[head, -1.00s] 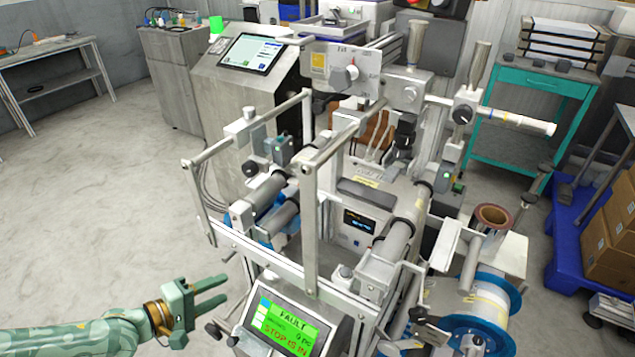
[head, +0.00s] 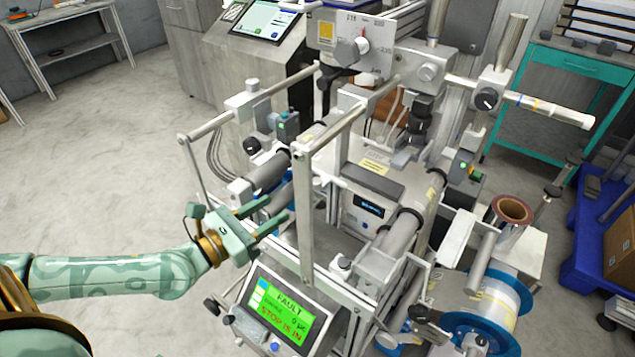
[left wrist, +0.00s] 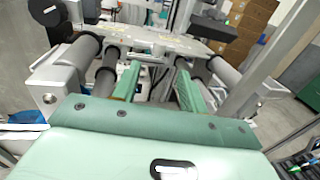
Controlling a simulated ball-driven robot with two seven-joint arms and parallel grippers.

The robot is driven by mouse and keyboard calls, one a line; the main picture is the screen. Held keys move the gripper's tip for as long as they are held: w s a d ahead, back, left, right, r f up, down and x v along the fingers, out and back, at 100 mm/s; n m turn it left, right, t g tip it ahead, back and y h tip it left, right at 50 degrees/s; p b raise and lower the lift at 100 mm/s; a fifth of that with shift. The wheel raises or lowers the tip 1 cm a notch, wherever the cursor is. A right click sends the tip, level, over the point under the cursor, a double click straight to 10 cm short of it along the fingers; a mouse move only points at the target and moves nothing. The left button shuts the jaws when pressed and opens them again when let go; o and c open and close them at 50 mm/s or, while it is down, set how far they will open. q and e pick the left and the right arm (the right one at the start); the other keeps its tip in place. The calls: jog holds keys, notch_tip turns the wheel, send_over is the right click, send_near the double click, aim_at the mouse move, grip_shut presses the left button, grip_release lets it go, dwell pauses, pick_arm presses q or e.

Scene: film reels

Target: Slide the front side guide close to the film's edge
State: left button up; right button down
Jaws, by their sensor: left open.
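My left gripper (head: 275,210) is open and empty, at the near left of the film machine (head: 330,225). Its two fingers point right toward the machine's rollers, and a grey roller (head: 268,178) lies just beyond them. In the left wrist view the open fingers (left wrist: 155,82) reach toward grey rollers (left wrist: 82,55) and a pale plate (left wrist: 150,38). I cannot clearly pick out the front side guide or the film's edge among these parts. A white film reel with blue flanges (head: 503,300) sits at the lower right. My right gripper is not in view.
A tilted screen (head: 283,312) reading "FAULT" and "STOP IS IN" stands just below the gripper. Upright metal posts and rails (head: 305,215) frame the machine's front. A brown roll (head: 512,209) sits at the right. Open floor (head: 100,160) lies at the left.

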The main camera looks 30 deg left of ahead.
aim_at(316, 181)
pick_arm(q)
jog(key=x, duration=1.3)
jog(key=shift+d, duration=0.1)
